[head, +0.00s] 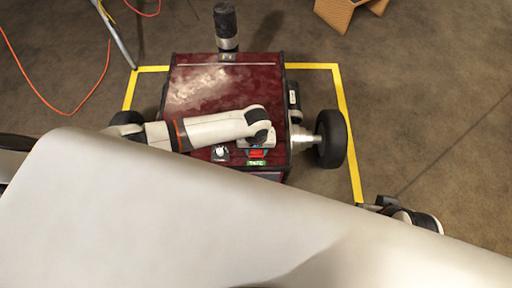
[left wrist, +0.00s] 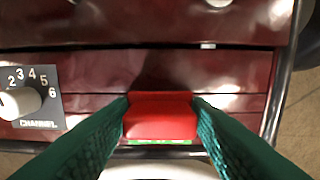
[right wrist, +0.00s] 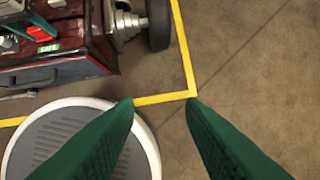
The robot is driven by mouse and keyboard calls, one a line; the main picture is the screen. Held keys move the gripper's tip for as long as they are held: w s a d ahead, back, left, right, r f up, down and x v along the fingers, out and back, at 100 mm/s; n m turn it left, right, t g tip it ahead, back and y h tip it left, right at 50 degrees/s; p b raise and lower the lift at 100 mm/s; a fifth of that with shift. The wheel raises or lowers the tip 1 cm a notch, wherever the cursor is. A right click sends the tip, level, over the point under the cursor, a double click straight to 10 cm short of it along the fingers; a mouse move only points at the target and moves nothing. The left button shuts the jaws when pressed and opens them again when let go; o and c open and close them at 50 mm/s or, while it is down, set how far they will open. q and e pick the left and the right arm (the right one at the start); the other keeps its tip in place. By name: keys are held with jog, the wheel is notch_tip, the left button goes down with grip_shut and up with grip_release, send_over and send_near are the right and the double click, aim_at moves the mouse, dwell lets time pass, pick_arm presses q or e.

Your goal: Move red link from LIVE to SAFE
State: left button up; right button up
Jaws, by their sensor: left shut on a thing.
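The red link (head: 257,153) sits at the front edge of the dark red wheeled machine, just above a green SAFE label (head: 256,163). In the left wrist view the red link (left wrist: 160,115) fills the gap between the two green fingers of my left gripper (left wrist: 160,106), which is shut on it. A sliver of green label shows just below the link. The right wrist view also shows the link (right wrist: 38,33) beside the SAFE label (right wrist: 47,48). Whether the link is fully seated cannot be told. No LIVE label is visible. My right gripper (right wrist: 160,102) is open and empty, above the floor.
A channel knob (left wrist: 20,102) is left of the link. The machine (head: 190,92) has a black post, side wheels (head: 331,139) and yellow floor tape (head: 348,130) around it. An orange cable (head: 40,95) lies at left. A cardboard piece (head: 338,14) lies at back right.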

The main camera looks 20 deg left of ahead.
pick_arm(q)
jog(key=shift+f, duration=0.2)
pick_arm(e)
jog(key=shift+w+a, duration=0.1)
jog(key=shift+w, duration=0.25)
pick_arm(q)
jog(key=o, duration=1.1)
jog(key=shift+c, duration=0.2)
pick_arm(e)
jog(key=shift+w+r+t, duration=0.1)
jog(key=shift+t, duration=0.2)
pick_arm(q)
notch_tip(320, 180, up, 7)
jog(key=p, duration=0.3)
notch_tip(320, 180, up, 5)
jog(key=shift+f+p, duration=0.1)
jog(key=shift+p, duration=0.7)
pick_arm(e)
notch_tip(320, 180, down, 7)
jog(key=g, duration=0.1)
jog(key=shift+g, duration=0.3)
pick_arm(q)
jog(key=shift+d, duration=0.1)
pick_arm(e)
jog(key=shift+w, duration=0.1)
